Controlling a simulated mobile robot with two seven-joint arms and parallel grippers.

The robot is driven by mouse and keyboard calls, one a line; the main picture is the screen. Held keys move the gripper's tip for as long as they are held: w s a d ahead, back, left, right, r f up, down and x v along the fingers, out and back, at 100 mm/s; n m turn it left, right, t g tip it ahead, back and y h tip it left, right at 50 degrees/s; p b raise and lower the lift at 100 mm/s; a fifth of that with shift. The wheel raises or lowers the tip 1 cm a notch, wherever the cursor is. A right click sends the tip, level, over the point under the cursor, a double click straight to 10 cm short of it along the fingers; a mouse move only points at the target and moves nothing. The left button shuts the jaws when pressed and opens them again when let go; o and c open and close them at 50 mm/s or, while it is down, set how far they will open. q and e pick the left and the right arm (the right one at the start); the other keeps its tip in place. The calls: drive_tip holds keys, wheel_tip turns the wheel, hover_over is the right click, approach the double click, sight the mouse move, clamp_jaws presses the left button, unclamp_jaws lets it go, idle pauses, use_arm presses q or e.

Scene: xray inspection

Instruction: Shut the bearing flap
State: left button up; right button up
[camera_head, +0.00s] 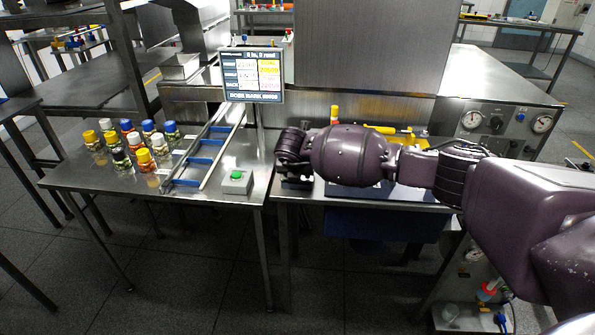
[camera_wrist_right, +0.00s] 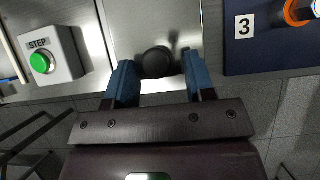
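My right gripper (camera_wrist_right: 158,64) points down over the edge of the metal bench. Its two blue fingers stand apart on either side of a round black knob (camera_wrist_right: 157,62), with a small gap visible on both sides. The knob sits in front of a bare metal plate (camera_wrist_right: 150,20). I cannot make out for certain which part is the bearing flap. In the head view my right arm comes in from the right and hides the knob and most of the area around it. My left gripper is not in view.
A grey box with a green STEP button (camera_wrist_right: 40,62) stands left of the gripper; the green button also shows in the head view (camera_head: 236,175). A dark blue panel marked 3 (camera_wrist_right: 244,27) lies to the right. Several capped jars (camera_head: 143,158) and a rail (camera_head: 206,150) are farther left.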

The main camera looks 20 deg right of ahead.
drive_tip(key=shift+w, duration=0.1)
idle(0.3)
drive_tip(key=shift+a+r, duration=0.1)
drive_tip(key=shift+r, duration=0.2)
drive_tip(key=p+v, duration=0.2)
drive_tip(key=v, duration=0.8)
drive_tip(key=shift+p, duration=0.3)
drive_tip(key=shift+a, duration=0.1)
